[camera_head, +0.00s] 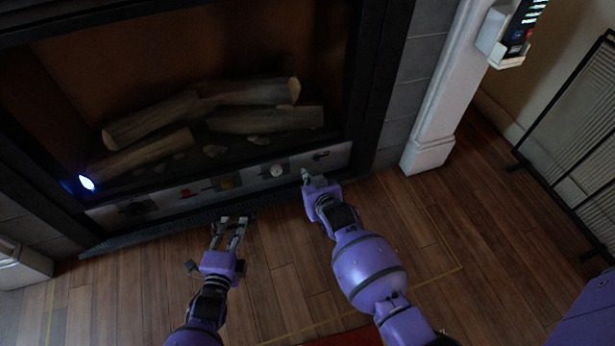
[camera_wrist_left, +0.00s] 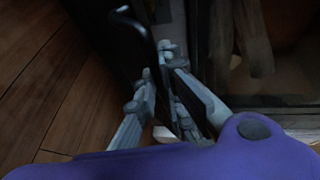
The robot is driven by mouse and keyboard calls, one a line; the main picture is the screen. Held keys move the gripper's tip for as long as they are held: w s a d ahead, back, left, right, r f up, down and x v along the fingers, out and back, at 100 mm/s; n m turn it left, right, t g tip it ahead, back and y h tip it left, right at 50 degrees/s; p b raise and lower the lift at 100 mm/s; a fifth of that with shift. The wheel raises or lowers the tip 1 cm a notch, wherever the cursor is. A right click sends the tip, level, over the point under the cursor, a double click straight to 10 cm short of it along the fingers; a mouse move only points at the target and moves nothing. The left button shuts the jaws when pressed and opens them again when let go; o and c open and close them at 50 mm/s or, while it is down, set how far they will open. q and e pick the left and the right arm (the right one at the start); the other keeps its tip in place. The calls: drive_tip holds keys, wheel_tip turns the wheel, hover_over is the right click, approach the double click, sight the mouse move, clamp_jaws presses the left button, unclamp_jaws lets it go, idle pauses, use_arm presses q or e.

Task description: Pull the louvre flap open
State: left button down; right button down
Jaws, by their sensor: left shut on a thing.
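The louvre flap (camera_head: 150,234) is a dark, finely ribbed strip along the foot of the fireplace, below the control panel. In the head view it juts out a little over the floor. My left gripper (camera_head: 229,221) is at the flap's front edge, near its middle, and is shut on it. In the left wrist view a dark curved bar (camera_wrist_left: 136,32) shows beside the fingers (camera_wrist_left: 158,78); the exact contact is hard to see. My right gripper (camera_head: 307,178) is near the flap's right end, below the panel; its fingers are too small to read.
A grey control panel (camera_head: 202,190) with several knobs runs above the flap. Logs (camera_head: 210,98) lie in the firebox. A white column (camera_head: 440,110) stands to the right, and a black screen (camera_head: 575,140) further right.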

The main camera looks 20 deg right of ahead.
use_arm(q)
drive_tip(key=shift+w+a+r, duration=0.1)
drive_tip(key=shift+w+a, duration=0.15)
drive_tip(key=shift+w, duration=0.05)
use_arm(e)
drive_tip(key=shift+s+f, duration=0.3)
drive_tip(key=shift+f, duration=0.15)
use_arm(q)
drive_tip(key=c, duration=1.9)
unclamp_jaws()
drive_tip(key=shift+d+r, duration=0.1)
drive_tip(key=shift+r, duration=0.05)
use_arm(e)
drive_tip(key=shift+f, duration=0.1)
use_arm(q)
drive_tip(key=shift+o, duration=0.2)
